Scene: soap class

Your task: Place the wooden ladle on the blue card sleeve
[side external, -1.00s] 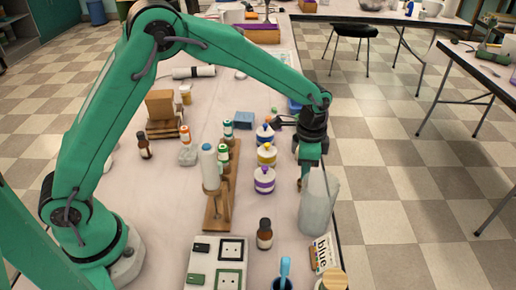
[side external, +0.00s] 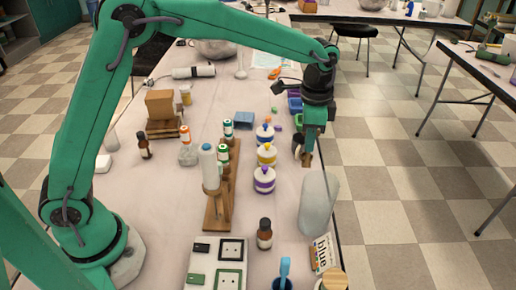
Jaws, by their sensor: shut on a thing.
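My gripper (side external: 304,152) points down above and behind the pale jug, on the right side of the table. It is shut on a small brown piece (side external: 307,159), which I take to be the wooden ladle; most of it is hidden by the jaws. A pale card sleeve printed with the word "blue" and small coloured marks (side external: 323,254) lies near the front right table edge. My gripper is well behind this sleeve and apart from it.
The pale translucent jug (side external: 318,205) stands between my gripper and the printed sleeve. White pots with purple (side external: 264,181), yellow and blue lids line up to the left. A brown bottle (side external: 265,234) and a round wooden lid (side external: 334,279) stand near the sleeve.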

